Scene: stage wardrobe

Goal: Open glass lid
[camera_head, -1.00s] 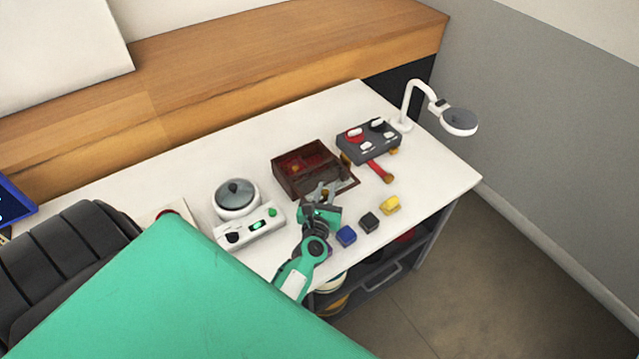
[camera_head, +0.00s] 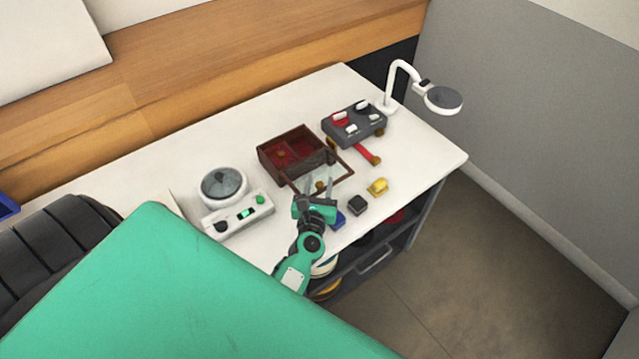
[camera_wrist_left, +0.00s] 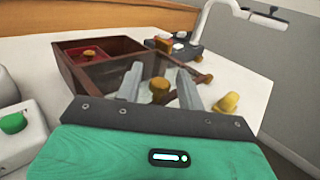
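A dark brown wooden box (camera_head: 264,162) with a red-lined inside stands on the white table. Its framed glass lid (camera_head: 337,174) sits out past the box's front right side, leaving much of the red inside uncovered. A brass knob (camera_head: 320,186) is on the lid; in the left wrist view the knob (camera_wrist_left: 160,90) appears between my fingers with a gap on each side. My left gripper (camera_head: 318,187) is open at the lid's near edge; its fingers (camera_wrist_left: 160,87) point toward the box. Whether they touch the lid is unclear. My right gripper is out of view.
A grey control box (camera_head: 352,124) and white lamp (camera_head: 443,99) stand farther right.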

